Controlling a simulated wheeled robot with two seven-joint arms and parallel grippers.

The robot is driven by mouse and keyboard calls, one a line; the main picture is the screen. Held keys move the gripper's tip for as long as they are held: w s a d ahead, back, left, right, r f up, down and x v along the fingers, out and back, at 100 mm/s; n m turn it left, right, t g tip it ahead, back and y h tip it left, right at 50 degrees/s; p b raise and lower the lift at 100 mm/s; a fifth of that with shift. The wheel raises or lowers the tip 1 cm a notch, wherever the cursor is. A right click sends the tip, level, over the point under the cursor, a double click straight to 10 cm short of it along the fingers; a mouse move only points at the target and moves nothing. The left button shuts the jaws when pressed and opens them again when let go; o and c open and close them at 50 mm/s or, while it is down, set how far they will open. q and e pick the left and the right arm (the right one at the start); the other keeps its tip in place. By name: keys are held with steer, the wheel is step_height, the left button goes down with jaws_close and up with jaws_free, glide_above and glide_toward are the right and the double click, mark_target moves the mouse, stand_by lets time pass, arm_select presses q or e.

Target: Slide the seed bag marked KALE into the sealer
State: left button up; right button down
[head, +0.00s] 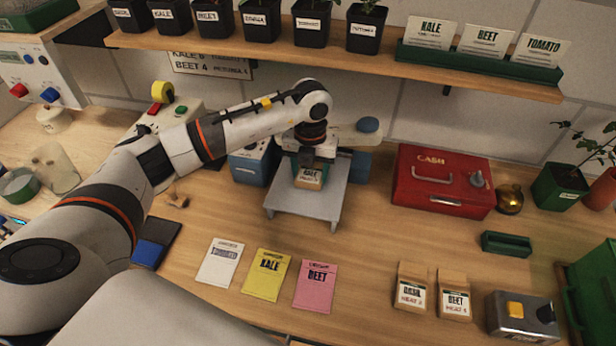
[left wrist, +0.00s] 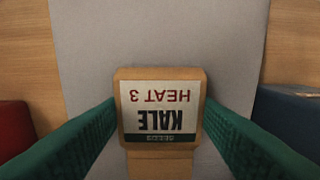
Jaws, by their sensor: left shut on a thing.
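The brown seed bag marked KALE (head: 308,178) is in my left gripper (head: 309,168), over the grey platform (head: 300,206) in front of the blue sealer (head: 248,165). In the left wrist view the bag (left wrist: 160,108) shows its label upside down, reading KALE, HEAT 3. The green fingers of my left gripper (left wrist: 160,125) are on both sides of it. The arm and gripper hide much of the sealer's middle. I cannot tell whether the bag touches the platform. My right gripper is not in view.
Two similar bags, BASIL (head: 411,290) and BEET (head: 454,297), stand at front right beside a grey box with a yellow button (head: 516,309). Several seed packets, including yellow KALE (head: 266,277), lie in front. A red cash box (head: 440,200) is right of the platform. A shelf (head: 350,50) overhangs behind.

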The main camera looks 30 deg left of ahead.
arm_select(q)
steer(key=shift+w+a+b, duration=0.2)
steer(key=shift+w+b, duration=0.25)
steer(key=shift+w, duration=0.45)
steer(key=shift+w+a+b, duration=0.2)
steer(key=shift+w+b, duration=0.2)
steer(key=shift+w, duration=0.45)
steer(key=o, duration=1.1)
steer(key=shift+c, duration=0.2)
steer(key=shift+s, duration=0.15)
